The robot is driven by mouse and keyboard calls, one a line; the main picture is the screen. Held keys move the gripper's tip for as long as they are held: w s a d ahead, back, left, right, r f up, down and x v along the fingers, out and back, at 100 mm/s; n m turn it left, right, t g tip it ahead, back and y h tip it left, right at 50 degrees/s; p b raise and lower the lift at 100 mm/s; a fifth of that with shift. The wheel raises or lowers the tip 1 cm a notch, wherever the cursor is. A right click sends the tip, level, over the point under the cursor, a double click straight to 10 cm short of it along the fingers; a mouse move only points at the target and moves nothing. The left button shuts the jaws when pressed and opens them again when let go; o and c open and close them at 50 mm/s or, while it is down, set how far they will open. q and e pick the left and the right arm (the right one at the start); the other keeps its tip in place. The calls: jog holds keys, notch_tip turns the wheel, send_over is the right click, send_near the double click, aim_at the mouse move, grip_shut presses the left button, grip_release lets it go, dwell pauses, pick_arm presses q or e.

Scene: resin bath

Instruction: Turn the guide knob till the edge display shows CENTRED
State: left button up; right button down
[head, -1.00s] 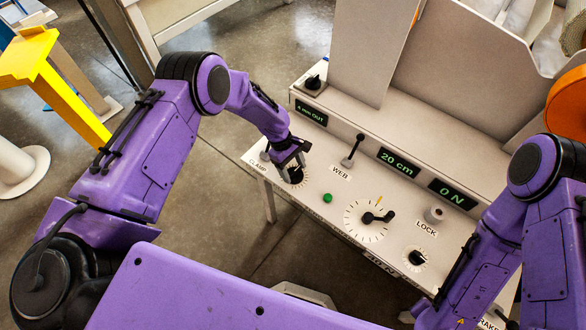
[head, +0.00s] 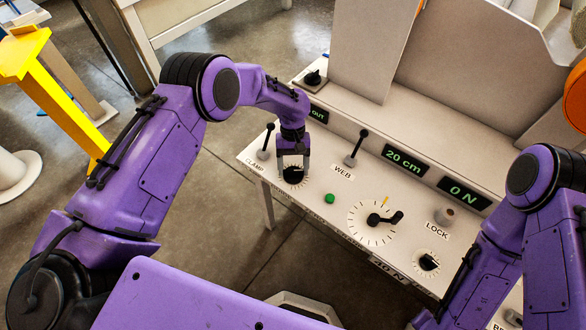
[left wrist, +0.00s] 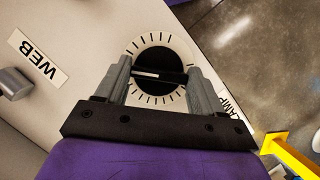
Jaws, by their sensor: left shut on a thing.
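The guide knob (head: 293,178) is a black round knob with a raised bar, on a white ticked dial at the panel's left front; I see no label for it. My left gripper (head: 293,166) points down onto it, one finger on each side of the bar. The left wrist view shows the knob (left wrist: 158,86) between the two grey fingers, shut on the bar's ends. The edge display (head: 318,114) is partly hidden by my left wrist; only green "OUT" shows. My right arm comes in at the right; its gripper is out of view.
A clamp lever (head: 267,142) stands close left of my left gripper and a web lever (head: 356,146) to its right. A green button (head: 330,198), a large dial (head: 374,219) and a lock post (head: 445,216) follow rightward. Displays read "20 cm" (head: 405,160) and "ON" (head: 463,193).

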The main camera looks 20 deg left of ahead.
pick_arm(q)
jog(key=shift+f+m+y, duration=0.15)
jog(key=shift+m+y, duration=0.15)
jog(key=shift+m, duration=0.6)
jog(key=shift+b, duration=0.3)
jog(key=o, duration=1)
jog(key=shift+o, duration=0.2)
jog(key=shift+w, duration=0.1)
jog(key=b+v, duration=0.1)
jog(key=v, duration=0.9)
jog(key=shift+w+r, duration=0.2)
jog(key=shift+r, duration=0.05)
